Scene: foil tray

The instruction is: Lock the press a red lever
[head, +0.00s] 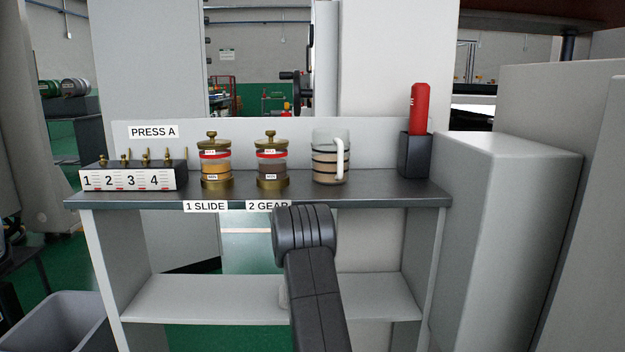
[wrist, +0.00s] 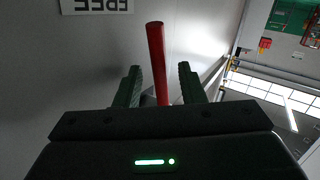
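A slim red lever (wrist: 155,60) stands nearly upright in the wrist view, its round end at the top. My gripper (wrist: 160,76) is open, one dark ribbed finger on each side of the lever. There are gaps between the lever and both fingers. The lever's lower part is hidden behind my gripper's body. A white label reading FREE (wrist: 97,5) shows upside down at the top left, on a grey surface. In the head view my arm reaches forward in the middle, and neither my gripper nor this lever can be made out.
A dark shelf top (head: 385,190) carries a PRESS A sign (head: 153,132), a numbered block (head: 130,180), two brass-lidded jars (head: 215,165), a glass mug (head: 325,160) and a red-handled item (head: 419,110) in a dark holder (head: 415,156). A grey cabinet (head: 495,240) stands right.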

